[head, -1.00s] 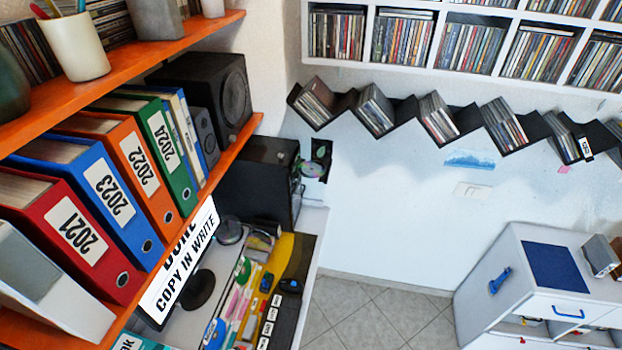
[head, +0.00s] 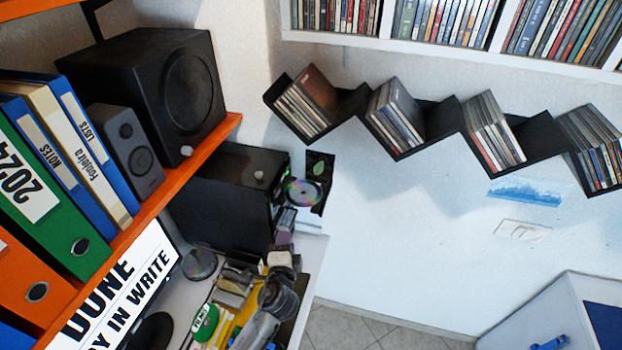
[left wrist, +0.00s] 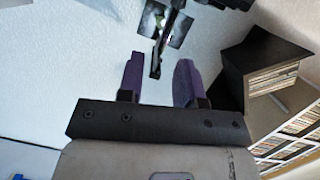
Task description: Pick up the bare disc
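The bare disc (head: 303,192) is shiny with a greenish-purple sheen. In the head view it lies at the front right of a black computer tower (head: 228,195), apparently on its slid-out tray. My left gripper (head: 285,218) reaches up from below, its purple fingers just below the disc in the picture. In the left wrist view my left gripper (left wrist: 159,80) is open, with a gap between its purple fingers. A thin dark bar, apparently the tray edge-on (left wrist: 158,52), points into that gap. I cannot make out the disc there. My right gripper is not in view.
A dark panel (head: 319,168) is on the wall behind the disc. The orange shelf (head: 222,135) carries a black speaker (head: 160,90) and binders. A zigzag black rack (head: 545,140) of cases hangs to the right.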

